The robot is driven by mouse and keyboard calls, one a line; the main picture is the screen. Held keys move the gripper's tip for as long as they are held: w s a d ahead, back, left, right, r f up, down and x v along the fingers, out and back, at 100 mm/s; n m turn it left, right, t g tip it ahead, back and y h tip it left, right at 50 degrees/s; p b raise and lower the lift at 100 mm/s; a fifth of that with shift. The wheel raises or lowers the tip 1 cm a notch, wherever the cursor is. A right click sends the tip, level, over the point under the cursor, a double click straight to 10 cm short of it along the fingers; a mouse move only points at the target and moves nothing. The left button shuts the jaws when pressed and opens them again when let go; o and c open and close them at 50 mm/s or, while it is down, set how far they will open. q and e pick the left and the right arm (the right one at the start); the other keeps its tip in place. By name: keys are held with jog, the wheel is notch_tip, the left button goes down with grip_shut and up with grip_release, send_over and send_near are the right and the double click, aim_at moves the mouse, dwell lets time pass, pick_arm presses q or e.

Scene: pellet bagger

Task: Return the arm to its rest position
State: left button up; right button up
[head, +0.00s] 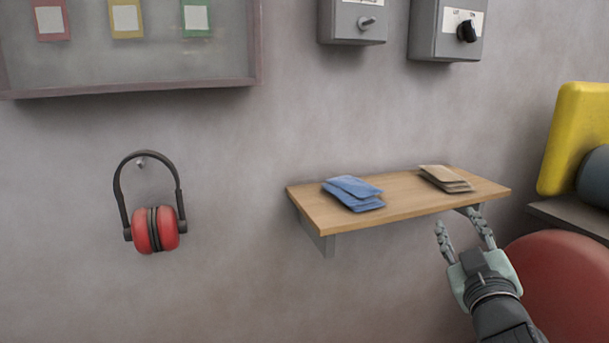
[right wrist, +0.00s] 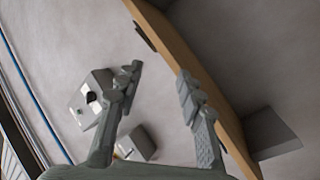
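My right gripper (head: 465,230) is in the lower right of the head view, in front of the right end of the wooden shelf (head: 405,207) and below its top. Its fingers point up and are spread apart with nothing between them. In the right wrist view the gripper (right wrist: 158,80) is also open and empty, with the shelf edge (right wrist: 190,62) close to its right finger. My left gripper is not in either view.
Blue packets (head: 353,193) and tan packets (head: 446,179) lie on the shelf. Red earmuffs (head: 156,229) hang on the wall at left. Two grey switch boxes (head: 352,22) (head: 447,30) are above. A red rounded object (head: 565,285) and a yellow one (head: 572,135) stand at right.

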jog(key=s+d+f+m+g, duration=0.1)
jog(key=s+f+g, duration=0.45)
jog(key=f, duration=0.65)
jog(key=s+d+f+m+g, duration=0.15)
jog(key=s+f+g, duration=0.35)
jog(key=f, duration=0.7)
jog(key=s+a+f+g+y, duration=0.1)
jog(key=s+f+g, duration=0.2)
jog(key=s+f, duration=0.5)
jog(key=s+a+f+g+y, duration=0.15)
jog(key=s+f, duration=0.35)
jog(key=s, duration=0.5)
pick_arm(q)
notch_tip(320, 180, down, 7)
jog(key=p, duration=0.2)
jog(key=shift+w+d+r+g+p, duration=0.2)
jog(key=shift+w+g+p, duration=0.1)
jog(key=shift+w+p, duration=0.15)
pick_arm(e)
notch_tip(320, 180, down, 6)
jog(key=g, duration=0.1)
jog(key=shift+w, duration=0.3)
jog(key=shift+a+f+m+h, duration=0.1)
jog(key=shift+m+h, duration=0.15)
